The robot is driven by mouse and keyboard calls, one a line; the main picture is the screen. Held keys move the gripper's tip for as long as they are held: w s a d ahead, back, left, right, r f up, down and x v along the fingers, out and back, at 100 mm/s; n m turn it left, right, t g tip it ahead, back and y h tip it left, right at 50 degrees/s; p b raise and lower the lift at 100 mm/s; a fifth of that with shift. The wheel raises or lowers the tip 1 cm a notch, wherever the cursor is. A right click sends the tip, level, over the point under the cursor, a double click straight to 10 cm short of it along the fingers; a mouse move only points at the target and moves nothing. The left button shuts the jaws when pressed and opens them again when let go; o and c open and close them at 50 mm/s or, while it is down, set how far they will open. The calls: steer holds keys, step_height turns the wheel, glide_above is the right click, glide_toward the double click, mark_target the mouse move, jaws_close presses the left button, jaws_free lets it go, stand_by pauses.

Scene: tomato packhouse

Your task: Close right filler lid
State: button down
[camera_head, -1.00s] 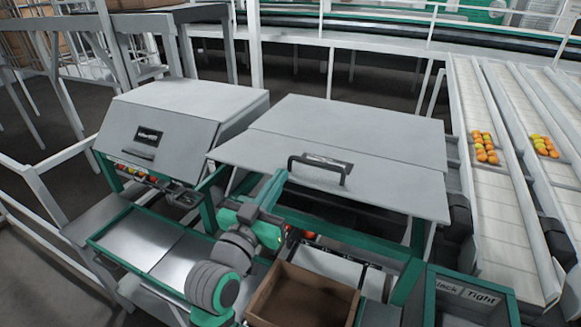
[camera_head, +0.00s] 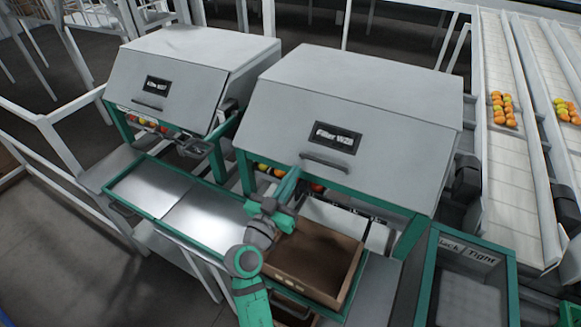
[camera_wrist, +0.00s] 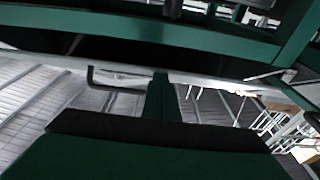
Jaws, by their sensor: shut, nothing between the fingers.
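The right filler lid (camera_head: 340,135) is a grey panel with a dark label and a bar handle (camera_head: 326,163). It slopes down at the front, much like the left filler's lid. My gripper (camera_head: 291,177) is shut and empty at the lid's lower front edge, left of and below the handle. In the wrist view my gripper (camera_wrist: 160,85) rises from the bottom toward a pale edge, and a dark bent bar to its left looks like the handle. Whether the fingers touch the lid cannot be told.
The left filler (camera_head: 185,80) stands to the left with its lid sloped down. A brown crate (camera_head: 345,265) sits below the right filler, close to my arm. A metal tray (camera_head: 205,215) lies left, a green-framed bin (camera_head: 470,285) right. Conveyors with tomatoes (camera_head: 503,110) run at far right.

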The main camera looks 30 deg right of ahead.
steer(key=shift+w+d+f, duration=0.25)
steer(key=shift+d+f, duration=0.1)
steer(key=shift+f, duration=0.25)
steer(key=shift+w+d+f, duration=0.2)
steer(key=shift+d+f, duration=0.1)
steer(key=shift+f, duration=0.3)
steer(key=shift+s+a+r, duration=0.25)
steer(key=shift+a+r, duration=0.15)
steer(key=shift+r, duration=0.2)
steer(key=shift+s+a+r, duration=0.25)
steer(key=shift+a+r, duration=0.15)
steer(key=shift+r, duration=0.2)
steer(key=s+a+f, duration=0.3)
steer(key=a+f, duration=0.1)
steer(key=f, duration=0.4)
steer(key=shift+a+f, duration=0.15)
steer(key=shift+f, duration=0.1)
